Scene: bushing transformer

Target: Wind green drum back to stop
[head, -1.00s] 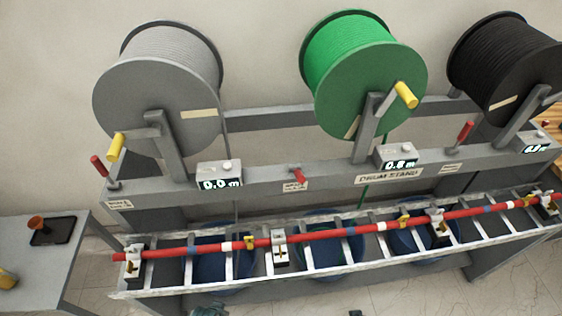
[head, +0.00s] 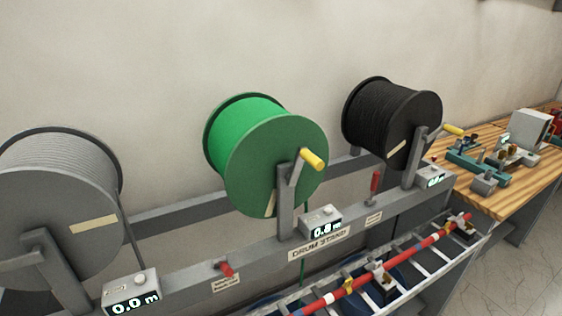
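The green drum (head: 275,165) hangs on the drum stand in the middle of the head view, wound with green cable. Its crank has a yellow handle (head: 312,159) at the upper right of the drum's face. The counter box (head: 320,222) below it shows a reading that looks like 0.8 m. A green cable runs down behind the stand rail, partly hidden. A red lever (head: 374,185) stands up on the rail to the right of this counter, and another red lever (head: 226,268) points forward to the left. Neither of my grippers is in the picture.
A grey drum (head: 60,205) with a counter (head: 132,292) at 0.0 m is at left. A black drum (head: 392,120) is at right. A red pole (head: 390,259) lies along the slatted tray in front. A wooden bench (head: 500,180) with tools stands at far right.

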